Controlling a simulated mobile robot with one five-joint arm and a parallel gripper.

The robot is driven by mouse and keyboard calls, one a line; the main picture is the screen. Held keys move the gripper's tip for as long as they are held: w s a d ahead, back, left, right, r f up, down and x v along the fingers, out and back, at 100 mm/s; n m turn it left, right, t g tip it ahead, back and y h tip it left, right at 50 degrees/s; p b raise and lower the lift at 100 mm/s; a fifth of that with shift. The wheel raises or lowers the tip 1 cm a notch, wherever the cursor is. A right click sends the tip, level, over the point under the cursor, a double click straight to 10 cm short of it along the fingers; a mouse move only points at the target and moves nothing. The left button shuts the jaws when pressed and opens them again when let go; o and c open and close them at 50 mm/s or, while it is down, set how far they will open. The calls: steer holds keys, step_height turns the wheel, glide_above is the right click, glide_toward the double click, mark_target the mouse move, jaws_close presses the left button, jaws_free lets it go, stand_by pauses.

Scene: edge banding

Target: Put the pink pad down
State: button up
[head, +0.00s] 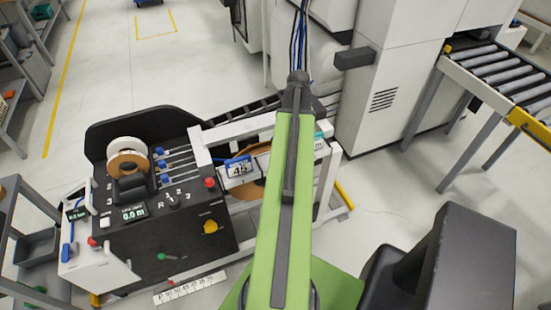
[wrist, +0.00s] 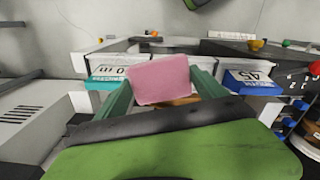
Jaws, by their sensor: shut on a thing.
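The pink pad (wrist: 160,80) shows in the middle of the wrist view, a flat, roughly rectangular block. My gripper (wrist: 162,90) has its two green fingers on either side of the pad and is shut on it. The pad is held in front of the banding machine, and I cannot tell how far it is from any surface. In the head view my green arm reaches out over the machine and hides the gripper and the pad.
The black control panel (head: 155,240) has knobs, a display and a brown and white reel (head: 127,150). A blue label marked 45 (head: 239,168) is left of my arm; it also shows in the wrist view (wrist: 250,82). A roller conveyor (head: 490,75) stands at right. Open floor (head: 95,75) lies at upper left.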

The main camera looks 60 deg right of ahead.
steer(key=s+r+m, duration=0.1)
steer(key=s+m, duration=0.2)
steer(key=s, duration=0.2)
steer(key=w+f+b, duration=0.2)
steer(key=w, duration=0.1)
steer(key=w+a+f+b, duration=0.1)
steer(key=w+f+b, duration=0.1)
steer(key=w, duration=0.2)
steer(key=w+a+f+b, duration=0.1)
steer(key=w+f+b, duration=0.1)
steer(key=w+f, duration=0.1)
steer(key=shift+w+a+b, duration=0.15)
steer(key=shift+w+b, duration=0.15)
steer(key=shift+w, duration=0.15)
steer(key=shift+w+a, duration=0.15)
steer(key=shift+w, duration=0.15)
step_height(320, 180, down, 4)
steer(key=b, duration=0.4)
steer(key=shift+f, duration=0.2)
steer(key=shift+r, duration=0.2)
steer(key=shift+f, duration=0.1)
steer(key=o, duration=1.1)
steer(key=shift+o, duration=0.2)
